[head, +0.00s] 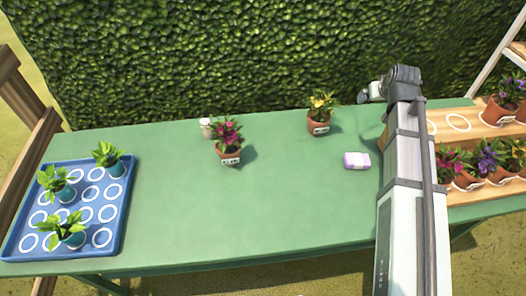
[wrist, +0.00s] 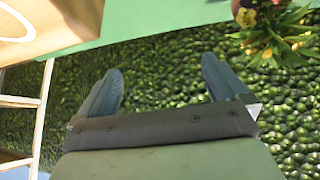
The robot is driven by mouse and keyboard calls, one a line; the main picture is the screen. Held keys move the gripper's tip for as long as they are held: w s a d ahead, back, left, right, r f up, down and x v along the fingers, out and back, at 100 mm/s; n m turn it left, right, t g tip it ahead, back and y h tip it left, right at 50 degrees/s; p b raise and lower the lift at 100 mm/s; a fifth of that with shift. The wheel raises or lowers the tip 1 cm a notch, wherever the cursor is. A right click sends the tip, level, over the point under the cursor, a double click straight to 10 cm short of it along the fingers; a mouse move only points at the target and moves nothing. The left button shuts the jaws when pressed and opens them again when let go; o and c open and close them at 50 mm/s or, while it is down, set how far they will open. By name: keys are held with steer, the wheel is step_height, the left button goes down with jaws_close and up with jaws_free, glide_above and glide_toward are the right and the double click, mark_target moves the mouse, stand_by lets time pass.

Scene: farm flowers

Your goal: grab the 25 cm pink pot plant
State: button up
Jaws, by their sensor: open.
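A pink-flowered plant in a terracotta pot with a white label (head: 229,155) stands upright on the green table, left of centre; the label is too small to read. Another pink-flowered pot (head: 450,166) stands on the wooden rack at the right, partly behind my arm. My gripper (head: 371,92) is beyond the table's back edge, right of the yellow-flowered pot (head: 319,122) and well apart from both pink plants. In the wrist view my gripper (wrist: 161,66) has its two fingers wide apart with nothing between them. No pink plant shows there; yellow flowers (wrist: 268,32) show at the upper right.
A blue tray (head: 125,215) with several green seedlings is at the left. A small whitish jar (head: 206,128) stands just behind the pink plant. A lilac-and-white block (head: 357,160) lies near my arm. The wooden rack (head: 478,195) holds several pots. The table's middle front is clear.

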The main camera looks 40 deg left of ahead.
steer(key=s+a+f+n+g+y, duration=0.1)
steer(key=s+a+f+n+g, duration=0.15)
steer(key=s+a, duration=1.4)
steer(key=n+g, duration=0.3)
glide_toward(228, 143)
steer(key=a, duration=0.1)
steer(key=shift+t, duration=0.25)
steer(key=x, duration=0.7)
steer(key=shift+w+f, duration=0.15)
steer(key=shift+f, duration=1)
steer(key=shift+d+x, duration=0.15)
steer(key=shift+x, duration=0.8)
steer(key=shift+d+x, duration=0.1)
steer(key=shift+x, duration=0.9)
steer(key=shift+f, duration=0.1)
steer(key=c, duration=1)
